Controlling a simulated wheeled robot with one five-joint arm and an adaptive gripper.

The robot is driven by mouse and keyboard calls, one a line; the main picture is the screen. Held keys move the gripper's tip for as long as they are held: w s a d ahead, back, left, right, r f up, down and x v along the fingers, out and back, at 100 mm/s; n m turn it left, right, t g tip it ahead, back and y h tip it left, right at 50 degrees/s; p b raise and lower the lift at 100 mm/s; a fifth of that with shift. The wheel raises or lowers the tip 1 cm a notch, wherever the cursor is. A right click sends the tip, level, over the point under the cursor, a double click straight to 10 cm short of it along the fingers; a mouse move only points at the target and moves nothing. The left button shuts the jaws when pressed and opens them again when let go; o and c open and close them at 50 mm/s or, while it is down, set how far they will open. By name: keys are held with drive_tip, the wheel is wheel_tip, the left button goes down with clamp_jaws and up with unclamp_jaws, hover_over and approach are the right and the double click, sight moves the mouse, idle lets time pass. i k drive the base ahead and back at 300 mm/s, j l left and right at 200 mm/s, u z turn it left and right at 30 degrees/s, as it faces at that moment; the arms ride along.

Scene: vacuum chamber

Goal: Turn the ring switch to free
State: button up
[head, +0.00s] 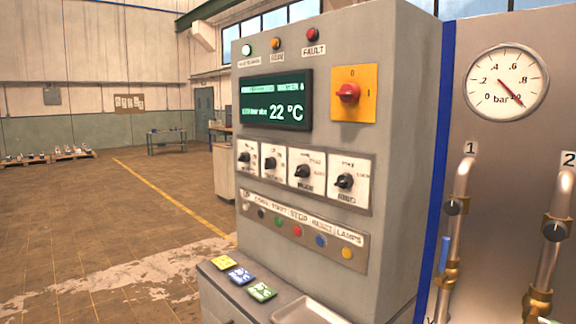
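A row of rotary switches with black knobs on white plates sits on the grey control cabinet (400,120), below the display. They are the far left switch (247,156), the second switch (271,162), the third switch (304,171) and the far right switch (344,181). Their labels are too small to read surely, so I cannot tell which one is the ring switch or which position is free. The far right knob points up and to the right. My gripper is not in view.
Above are a display (277,101) reading 22 °C and a red rotary switch (347,93) on a yellow plate. Push buttons (297,231) run below the switches. A ledge holds coloured cards (240,275) and a metal tray (308,309). Pipes with valves (456,207) stand right. Floor at left is open.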

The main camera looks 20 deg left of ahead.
sight(344, 181)
drive_tip(key=i+j+u, duration=0.2)
drive_tip(key=j, duration=0.35)
drive_tip(key=j+u, duration=0.2)
drive_tip(key=j, duration=0.35)
drive_tip(key=i+j+u, duration=0.25)
drive_tip(key=j, duration=0.25)
drive_tip(key=i+j+u, duration=0.2)
drive_tip(key=j, duration=0.3)
drive_tip(key=i+j+u, duration=0.2)
drive_tip(key=j, duration=0.25)
drive_tip(key=i+j+u, duration=0.2)
drive_tip(key=i+j, duration=0.15)
